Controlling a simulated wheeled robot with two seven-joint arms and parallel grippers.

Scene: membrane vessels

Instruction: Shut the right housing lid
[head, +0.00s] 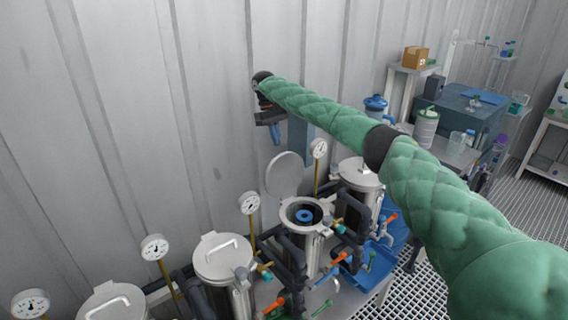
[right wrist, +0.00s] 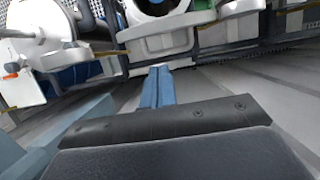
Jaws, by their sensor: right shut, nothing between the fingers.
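A steel housing (head: 298,251) stands with its mouth open, and a blue ring shows inside. Its round metal lid (head: 285,173) is raised, tilted back toward the wall. The neighbouring housing to the right has its lid (head: 361,172) down. My right gripper (head: 276,135) is above and behind the raised lid, near the wall, with its blue fingers pointing down and apart from the lid. In the right wrist view its fingers (right wrist: 157,88) are together and empty, with pale housing parts beyond them. My left gripper is not in view.
More lidded housings (head: 224,257) stand to the left, with pressure gauges (head: 155,247) on thin posts along the wall. Dark pipes and coloured valve handles (head: 332,259) crowd the housings' front. My right arm crosses above the row. A bench with vessels stands at the back right.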

